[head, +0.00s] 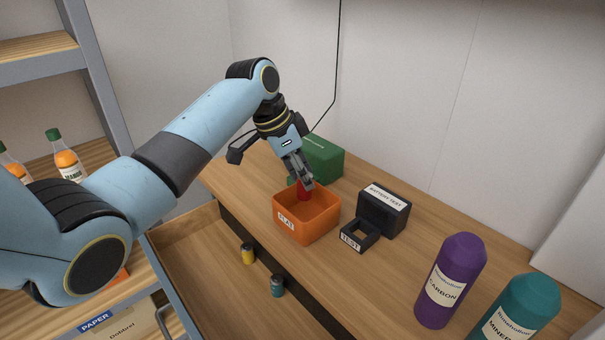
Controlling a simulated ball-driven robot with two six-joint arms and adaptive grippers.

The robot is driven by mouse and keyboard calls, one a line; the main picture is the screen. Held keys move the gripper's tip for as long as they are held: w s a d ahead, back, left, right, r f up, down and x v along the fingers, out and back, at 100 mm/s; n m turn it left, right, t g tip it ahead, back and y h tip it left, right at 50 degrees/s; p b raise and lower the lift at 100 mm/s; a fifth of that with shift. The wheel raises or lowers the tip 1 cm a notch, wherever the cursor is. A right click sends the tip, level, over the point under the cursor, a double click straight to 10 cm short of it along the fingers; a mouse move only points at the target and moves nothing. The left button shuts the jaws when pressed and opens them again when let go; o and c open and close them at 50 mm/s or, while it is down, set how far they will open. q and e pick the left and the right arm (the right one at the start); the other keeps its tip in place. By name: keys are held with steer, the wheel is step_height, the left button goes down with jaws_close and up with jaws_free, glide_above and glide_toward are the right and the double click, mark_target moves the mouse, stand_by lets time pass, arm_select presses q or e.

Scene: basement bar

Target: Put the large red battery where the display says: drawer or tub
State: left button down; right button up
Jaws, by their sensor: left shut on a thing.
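My left gripper (302,179) is shut on the large red battery (303,191) and holds it upright at the opening of the orange tub (297,228). The tub has a label reading FLAT. I cannot tell whether the battery's lower end touches the tub. The black battery tester (379,214) stands right of the tub, with an empty TEST cradle (356,235) in front; I cannot read any display on it. The drawer (197,260) is open in front of the counter, with a yellow battery (248,253) and a teal battery (277,286) standing inside. My right gripper is out of view.
A green box (322,161) stands behind the tub. A purple bottle (451,280) and a teal bottle (520,310) stand at the counter's right front. A shelf with bottles (65,158) is at the left. The counter between tester and purple bottle is clear.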

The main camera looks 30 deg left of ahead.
arm_select(q)
steer(key=shift+r, duration=0.1)
steer(key=c, duration=1.3)
jaws_free()
steer(key=o, duration=0.4)
steer(key=v, duration=1.2)
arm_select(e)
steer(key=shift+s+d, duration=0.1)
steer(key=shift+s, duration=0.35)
